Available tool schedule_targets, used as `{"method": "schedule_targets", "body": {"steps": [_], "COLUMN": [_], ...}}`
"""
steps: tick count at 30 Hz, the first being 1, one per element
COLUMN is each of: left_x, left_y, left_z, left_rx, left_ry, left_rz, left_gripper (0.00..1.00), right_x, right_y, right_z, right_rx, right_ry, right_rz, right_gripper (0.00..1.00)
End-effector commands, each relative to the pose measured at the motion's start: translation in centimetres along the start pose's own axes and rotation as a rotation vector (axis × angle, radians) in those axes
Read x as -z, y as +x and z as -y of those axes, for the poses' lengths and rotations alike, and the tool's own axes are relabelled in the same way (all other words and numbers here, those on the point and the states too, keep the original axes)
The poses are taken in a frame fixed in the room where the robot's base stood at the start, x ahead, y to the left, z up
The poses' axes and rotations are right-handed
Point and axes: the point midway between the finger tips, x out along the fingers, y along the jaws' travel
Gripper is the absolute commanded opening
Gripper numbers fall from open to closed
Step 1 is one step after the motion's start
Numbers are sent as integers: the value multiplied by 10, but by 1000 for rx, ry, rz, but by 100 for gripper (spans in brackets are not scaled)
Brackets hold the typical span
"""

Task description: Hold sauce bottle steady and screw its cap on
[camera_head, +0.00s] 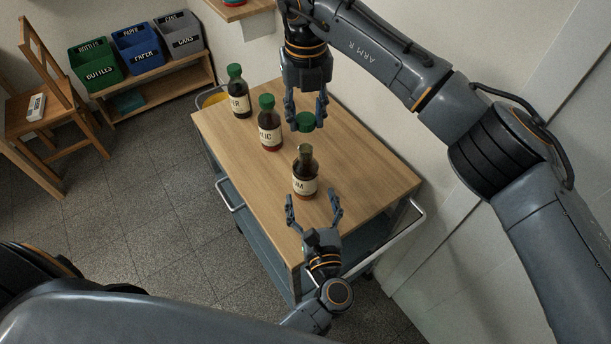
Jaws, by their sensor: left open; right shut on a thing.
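The dark sauce bottle (305,165) with a cream label stands upright on the wooden cart top, its neck bare. A green cap (305,120) is held between the fingers of my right gripper (306,123), which points down. In the picture the cap is just above the bottle's mouth, apart from it. My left gripper (313,197) is open at the near side of the bottle, its fingers pointing toward the bottle's base. No hold on the bottle shows.
Two green-capped bottles, one in the middle (269,130) and one farther back (237,98), stand left of the bare one on the cart (235,150). Bins (137,50) on a shelf and a chair (40,115) are at far left. The cart's right side is clear.

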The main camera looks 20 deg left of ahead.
Motion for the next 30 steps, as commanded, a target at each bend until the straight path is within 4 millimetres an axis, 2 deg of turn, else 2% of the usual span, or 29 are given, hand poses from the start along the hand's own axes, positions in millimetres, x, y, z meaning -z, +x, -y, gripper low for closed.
{"method": "schedule_targets", "body": {"steps": [3, 10, 16, 24, 25, 26, 30], "left_x": [-1, 0, 0, 0, 0, 0, 0], "left_y": [25, 58, 70, 70, 70, 70, 70], "left_z": [0, 0, 0, 0, 0, 0, 0], "left_rx": [0, 1, 0, 0, 0, 0, 0], "left_ry": [1, 1, 1, 0, 0, 0, 0], "left_rz": [3, 2, 0, 0, 0, 0, 0], "left_gripper": [80, 80, 80, 80, 78, 72, 44], "right_x": [0, 0, 0, 0, 0, 0, 0], "right_y": [0, 0, 0, 0, 0, 0, 0], "right_z": [0, 0, 0, 0, 0, 0, 0], "right_rx": [0, 0, 0, 0, 0, 0, 0], "right_ry": [0, 0, 0, 0, 0, 0, 0], "right_rz": [0, 0, 0, 0, 0, 0, 0], "right_gripper": [25, 25, 25, 25, 25, 25, 25]}}
